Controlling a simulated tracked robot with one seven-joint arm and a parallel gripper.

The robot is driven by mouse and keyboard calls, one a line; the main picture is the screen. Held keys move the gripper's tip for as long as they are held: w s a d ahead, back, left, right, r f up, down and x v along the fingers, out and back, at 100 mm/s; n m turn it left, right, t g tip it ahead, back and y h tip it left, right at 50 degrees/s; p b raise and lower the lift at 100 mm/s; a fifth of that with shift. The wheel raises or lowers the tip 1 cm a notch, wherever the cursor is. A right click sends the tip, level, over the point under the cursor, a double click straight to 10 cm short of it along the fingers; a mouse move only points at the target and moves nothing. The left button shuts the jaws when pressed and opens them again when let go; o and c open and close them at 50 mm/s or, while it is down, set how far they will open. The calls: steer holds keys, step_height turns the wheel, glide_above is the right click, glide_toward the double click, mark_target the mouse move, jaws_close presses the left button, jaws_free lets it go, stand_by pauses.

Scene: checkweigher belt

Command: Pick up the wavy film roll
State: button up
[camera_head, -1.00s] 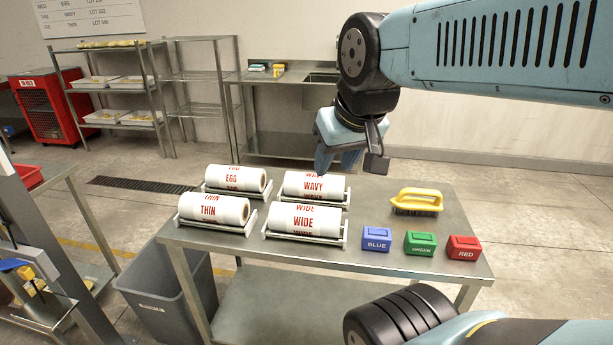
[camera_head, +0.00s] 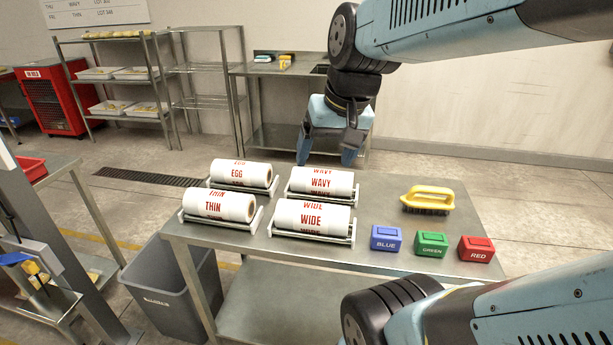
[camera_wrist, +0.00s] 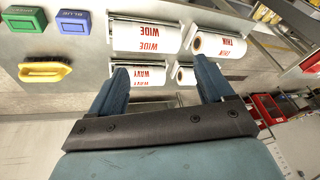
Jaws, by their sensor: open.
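The wavy film roll (camera_head: 322,181) is white with red WAVY lettering and lies on a cradle at the back of the steel table, right of the egg roll. In the wrist view the wavy roll (camera_wrist: 148,76) shows between my fingers, beyond the left fingertip, and the finger hides part of it. My gripper (camera_head: 326,160) is open and empty, pointing down above and behind the wavy roll. In the wrist view both fingers of my gripper (camera_wrist: 160,75) are spread wide, apart from the roll.
The egg roll (camera_head: 241,173), thin roll (camera_head: 219,205) and wide roll (camera_head: 311,216) lie in cradles close by. A yellow-handled brush (camera_head: 428,198) and blue (camera_head: 387,238), green (camera_head: 431,244) and red (camera_head: 476,249) blocks are on the right. A grey bin (camera_head: 175,290) stands left of the table.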

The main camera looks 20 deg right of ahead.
steer(key=o, duration=0.3)
steer(key=w+d+f+m+y, duration=0.1)
steer(key=w+m, duration=0.1)
steer(key=w+d+f+m+g+y, duration=0.1)
steer(key=w+f, duration=0.1)
steer(key=w+d+f+m+g+y, duration=0.1)
steer(key=w+m, duration=0.1)
steer(key=shift+d+f+m, duration=0.3)
steer(key=shift+d+f, duration=0.05)
steer(key=shift+d, duration=0.05)
steer(key=m+t+y, duration=0.7)
steer(key=m, duration=0.9)
glide_toward(340, 182)
steer(key=d, duration=0.4)
steer(key=x, duration=0.8)
steer(key=shift+a+f, duration=0.15)
steer(key=shift+f, duration=0.3)
steer(key=shift+x, duration=2.75)
